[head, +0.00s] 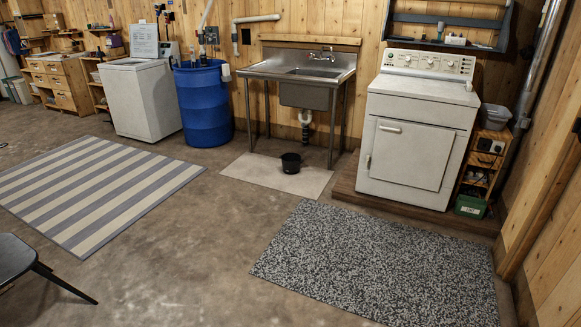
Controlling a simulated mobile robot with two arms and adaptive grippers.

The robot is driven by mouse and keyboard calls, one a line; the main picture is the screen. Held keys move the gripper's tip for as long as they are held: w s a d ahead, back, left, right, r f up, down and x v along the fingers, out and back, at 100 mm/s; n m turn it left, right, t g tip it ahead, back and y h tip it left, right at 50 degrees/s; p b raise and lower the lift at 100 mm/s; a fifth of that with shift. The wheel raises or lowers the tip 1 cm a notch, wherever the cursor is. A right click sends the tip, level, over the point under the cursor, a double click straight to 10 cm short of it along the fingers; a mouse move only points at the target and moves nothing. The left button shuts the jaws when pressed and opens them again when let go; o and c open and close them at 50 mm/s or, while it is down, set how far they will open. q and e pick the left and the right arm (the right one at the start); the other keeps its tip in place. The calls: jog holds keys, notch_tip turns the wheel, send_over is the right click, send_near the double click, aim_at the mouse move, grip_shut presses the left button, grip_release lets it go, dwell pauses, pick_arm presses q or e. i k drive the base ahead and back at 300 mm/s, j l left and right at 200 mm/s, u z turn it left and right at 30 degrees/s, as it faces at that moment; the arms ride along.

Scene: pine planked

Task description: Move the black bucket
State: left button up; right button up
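A small black bucket (291,163) stands upright on a pale mat (246,172) on the floor, below and in front of the metal sink (303,78). It is far from me, and nothing touches it from above. Its inside looks dark, and I cannot tell whether it holds anything. Neither my left nor my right gripper shows in the head view.
A blue barrel (204,105) and a white washer (140,95) stand left of the sink; a white dryer (415,125) stands right on a low wooden platform (345,185). Concrete floor between the rugs is clear.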

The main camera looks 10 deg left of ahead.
aim_at(291, 164)
jog(key=i+j+u, duration=0.4)
jog(key=i, duration=0.75)
jog(key=i+j+u, duration=0.1)
jog(key=i+u, duration=0.3)
jog(key=i, duration=0.8)
jog(key=i+z, duration=0.1)
jog(key=i, duration=0.5)
jog(key=i+j+z, duration=0.1)
jog(key=i, duration=0.5)
jog(key=i+j+z, duration=0.1)
jog(key=i, duration=0.5)
jog(key=i+j, duration=0.3)
jog(key=i, duration=0.3)
jog(key=l+z, duration=0.05)
